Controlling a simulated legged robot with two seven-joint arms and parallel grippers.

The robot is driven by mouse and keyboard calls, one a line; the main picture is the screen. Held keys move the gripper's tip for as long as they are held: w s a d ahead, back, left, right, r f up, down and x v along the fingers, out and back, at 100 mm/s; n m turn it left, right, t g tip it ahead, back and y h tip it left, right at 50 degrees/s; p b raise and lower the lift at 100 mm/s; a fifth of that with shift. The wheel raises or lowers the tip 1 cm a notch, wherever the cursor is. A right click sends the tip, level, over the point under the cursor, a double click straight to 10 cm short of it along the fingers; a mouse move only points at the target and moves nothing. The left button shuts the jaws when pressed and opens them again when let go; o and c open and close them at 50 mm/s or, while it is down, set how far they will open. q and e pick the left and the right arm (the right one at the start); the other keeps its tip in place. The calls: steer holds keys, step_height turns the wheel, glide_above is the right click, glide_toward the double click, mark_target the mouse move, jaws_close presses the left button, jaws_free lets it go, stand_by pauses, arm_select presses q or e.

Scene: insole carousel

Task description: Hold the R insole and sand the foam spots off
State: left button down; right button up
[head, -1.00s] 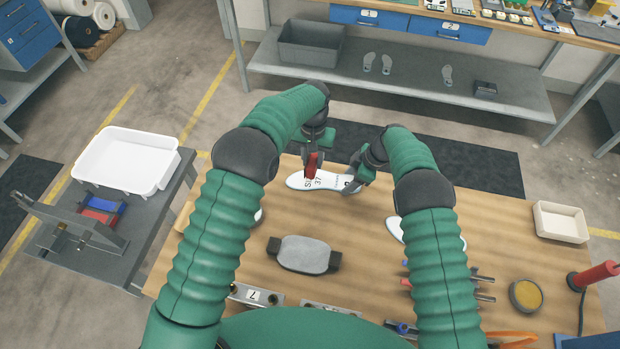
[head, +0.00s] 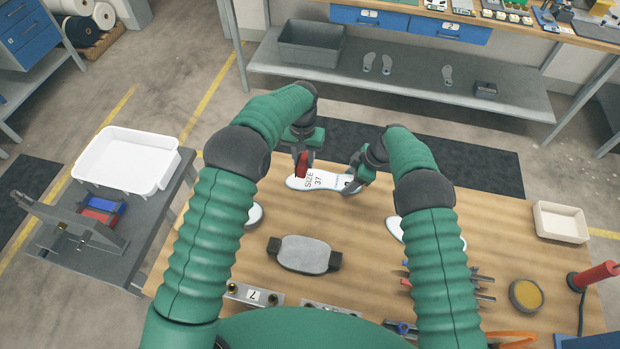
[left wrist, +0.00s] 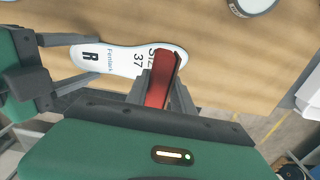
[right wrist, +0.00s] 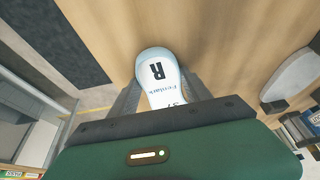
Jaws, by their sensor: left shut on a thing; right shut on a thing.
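The R insole (head: 322,181) is white with a pale blue edge and printed "SIZE 37" and "R". It also shows in the left wrist view (left wrist: 120,61) and the right wrist view (right wrist: 157,85). My right gripper (head: 352,182) is shut on its right end, the one marked R. My left gripper (head: 302,172) is shut on a red block (left wrist: 161,79), which is over the SIZE end of the insole; whether it touches is unclear. I cannot make out any foam spots.
Two more insoles lie partly behind my arms, one at left (head: 256,215) and one at right (head: 396,229). A grey padded block (head: 304,254) sits mid-table. A cream tray (head: 561,222), a yellow round tin (head: 525,295) and tools are at right. A white tub (head: 125,160) stands on the left cart.

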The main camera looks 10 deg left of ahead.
arm_select(q)
steer(key=shift+f, duration=2.5)
steer(key=shift+f, duration=0.6)
steer(key=shift+d, duration=0.1)
steer(key=shift+s+d, duration=0.15)
steer(key=shift+d, duration=1.15)
steer(key=shift+a, duration=1.4)
steer(key=shift+s+d+f, duration=0.1)
steer(key=shift+d, duration=1.35)
step_height(320, 180, up, 7)
arm_select(e)
steer(key=o, duration=1.4)
